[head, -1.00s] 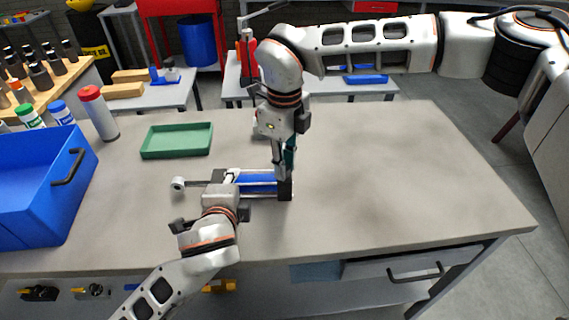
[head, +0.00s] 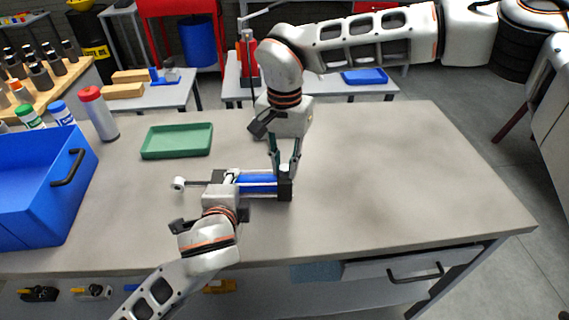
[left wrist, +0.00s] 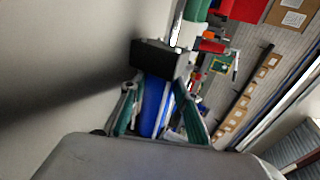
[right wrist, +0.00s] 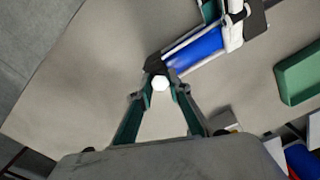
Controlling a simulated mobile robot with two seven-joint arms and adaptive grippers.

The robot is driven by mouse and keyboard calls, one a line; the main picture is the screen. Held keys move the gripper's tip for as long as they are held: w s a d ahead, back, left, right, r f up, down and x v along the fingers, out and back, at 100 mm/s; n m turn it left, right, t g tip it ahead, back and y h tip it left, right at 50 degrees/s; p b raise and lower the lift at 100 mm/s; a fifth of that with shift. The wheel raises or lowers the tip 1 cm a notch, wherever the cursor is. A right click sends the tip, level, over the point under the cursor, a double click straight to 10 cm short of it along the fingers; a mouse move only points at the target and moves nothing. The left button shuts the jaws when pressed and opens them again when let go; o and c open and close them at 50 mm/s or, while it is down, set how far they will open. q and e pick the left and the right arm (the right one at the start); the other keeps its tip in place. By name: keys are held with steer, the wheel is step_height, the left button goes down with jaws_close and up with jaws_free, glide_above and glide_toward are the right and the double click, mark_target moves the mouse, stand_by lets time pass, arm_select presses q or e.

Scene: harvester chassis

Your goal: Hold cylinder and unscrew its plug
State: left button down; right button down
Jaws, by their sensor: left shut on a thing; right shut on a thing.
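The cylinder (head: 258,183) has a blue barrel, silver tie rods and black end blocks, and lies level just over or on the bench. Its rod with a round eye points left. My left gripper (left wrist: 154,92) is shut around the barrel, which also shows in the right wrist view (right wrist: 197,48). The plug (right wrist: 160,83) is a pale hexagonal head at the cylinder's right end block. My right gripper (head: 284,170) points down over that block, its two green-sided fingers shut on the plug. How far the plug is out of its hole I cannot tell.
A green tray (head: 177,141) lies behind the cylinder to the left. A blue bin (head: 38,200) and a red-capped bottle (head: 98,113) stand at the bench's left. The right half of the bench (head: 400,175) is clear.

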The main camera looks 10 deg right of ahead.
mark_target(284, 167)
steer(key=shift+n, duration=0.6)
steer(key=shift+r, duration=0.45)
steer(key=shift+r, duration=0.7)
steer(key=shift+r, duration=2)
arm_select(q)
steer(key=c, duration=1.5)
jaws_free()
steer(key=shift+o, duration=0.2)
steer(key=shift+s, duration=0.1)
